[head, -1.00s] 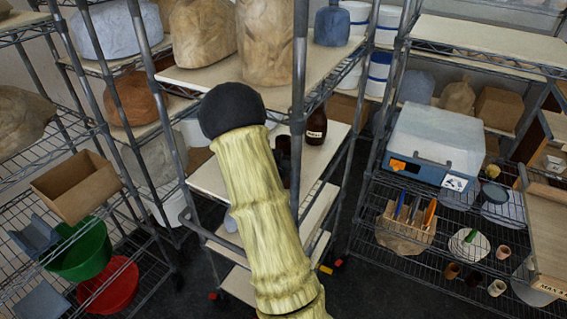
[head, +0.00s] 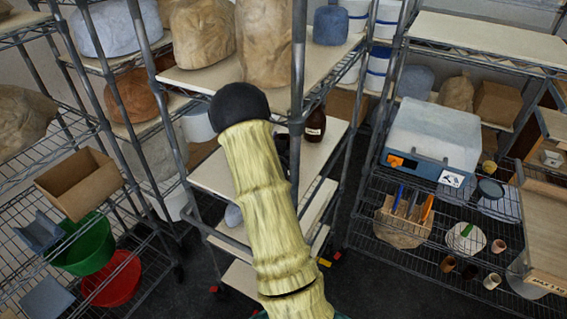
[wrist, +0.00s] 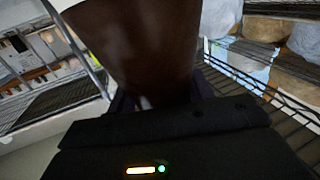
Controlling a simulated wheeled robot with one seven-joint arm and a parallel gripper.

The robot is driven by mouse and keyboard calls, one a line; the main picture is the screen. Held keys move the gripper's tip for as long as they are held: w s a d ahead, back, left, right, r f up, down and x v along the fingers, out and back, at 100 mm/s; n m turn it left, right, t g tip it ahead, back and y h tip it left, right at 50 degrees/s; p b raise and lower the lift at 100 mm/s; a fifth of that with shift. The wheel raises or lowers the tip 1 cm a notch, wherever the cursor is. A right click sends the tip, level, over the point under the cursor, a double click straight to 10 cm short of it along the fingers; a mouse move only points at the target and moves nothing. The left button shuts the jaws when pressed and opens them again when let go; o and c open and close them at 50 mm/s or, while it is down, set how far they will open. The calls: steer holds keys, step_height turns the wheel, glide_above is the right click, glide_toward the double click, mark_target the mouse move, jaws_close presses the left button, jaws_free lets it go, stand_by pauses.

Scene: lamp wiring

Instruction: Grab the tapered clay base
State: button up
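A dark brown tapered body (wrist: 140,45), which matches the clay base, fills the upper middle of the wrist view. It is very close, wide at the top and narrower toward my gripper (wrist: 165,98). Dark finger parts show on both sides of its narrow end. I cannot tell whether they press on it, and its top lies outside the picture. In the head view my pale yellow arm and its black rounded end block the middle, so the gripper is hidden behind them. Small dark shapes (head: 283,150) beside the arm are too unclear to name.
Wire racks stand left and right. A blue-white machine (head: 430,140), a pen holder (head: 405,212) and small cups are on the right rack. Green (head: 88,245) and red (head: 115,280) tubs are low left.

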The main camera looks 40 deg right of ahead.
mark_target(284, 134)
steer(key=shift+a, duration=0.1)
jaws_close()
steer(key=shift+w+r, duration=0.1)
steer(key=shift+r, duration=0.1)
steer(key=shift+w+r+b, duration=0.1)
steer(key=shift+r+b, duration=0.1)
steer(key=shift+b, duration=0.1)
steer(key=shift+r+b, duration=0.9)
steer(key=shift+r, duration=0.5)
steer(key=s+a+b, duration=0.3)
steer(key=a, duration=0.5)
steer(key=s+a+b, duration=0.4)
steer(key=a, duration=0.4)
steer(key=shift+a, duration=0.3)
